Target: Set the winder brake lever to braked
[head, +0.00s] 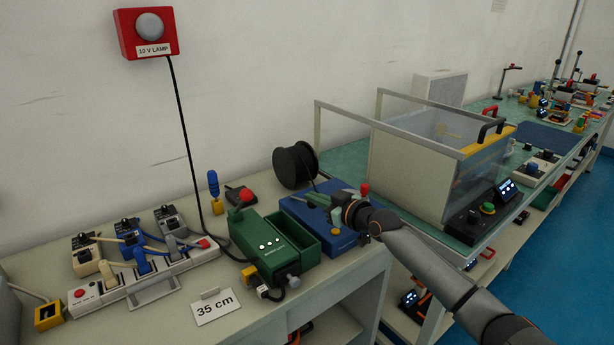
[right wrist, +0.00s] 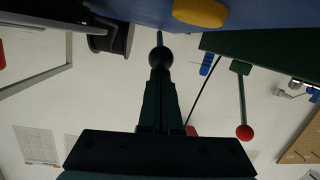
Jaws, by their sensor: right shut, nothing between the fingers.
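The winder is a blue box (head: 294,207) with a black spool (head: 287,168) at its back left. The spool also shows in the right wrist view (right wrist: 112,38), where a yellow knob (right wrist: 200,12) sits on the blue box. My right gripper (head: 312,198) is over the top of the blue box, its green fingers pointing left, shut and empty. In the right wrist view a black ball knob (right wrist: 160,57) on a thin stem is right at the fingertips; I cannot tell if they touch. A red knob (head: 364,188) rises beside my wrist. My left gripper is out of view.
A green box (head: 262,240) with a red-knobbed lever (head: 241,203) stands left of the winder. A power strip (head: 146,272) with several plugs is farther left. A clear-walled case (head: 405,165) stands right. A red lamp (head: 148,32) hangs on the wall.

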